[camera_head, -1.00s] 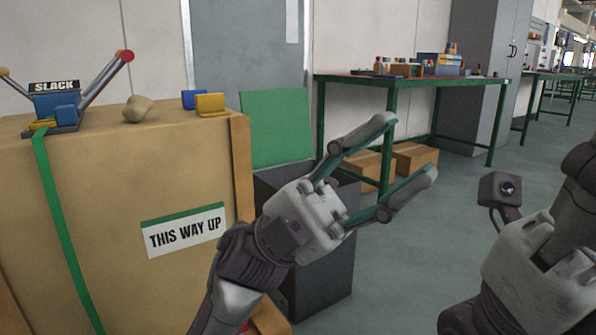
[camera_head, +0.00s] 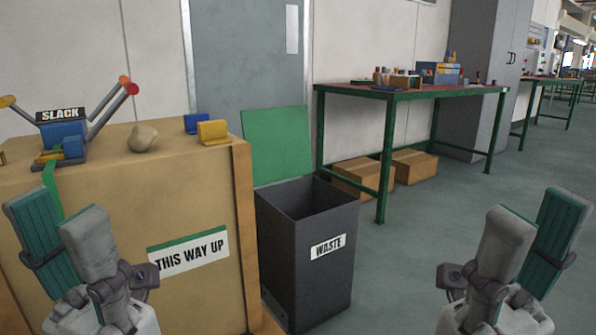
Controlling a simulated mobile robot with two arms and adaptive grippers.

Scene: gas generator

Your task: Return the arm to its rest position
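My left gripper (camera_head: 62,240) is at the lower left, in front of the large cardboard box. Its two fingers point up and stand apart, with nothing between them. My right gripper (camera_head: 527,245) is at the lower right over the floor. Its fingers also point up, apart and empty. Neither gripper holds anything. The wrists run out of the bottom of the picture.
The cardboard box (camera_head: 190,290) bears a "SLACK" strap tensioner (camera_head: 62,135), a pale lump (camera_head: 143,139) and blue and yellow blocks (camera_head: 213,132). A grey waste bin (camera_head: 305,270) with a raised green lid (camera_head: 277,146) stands open. Behind is a green-framed table (camera_head: 384,150).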

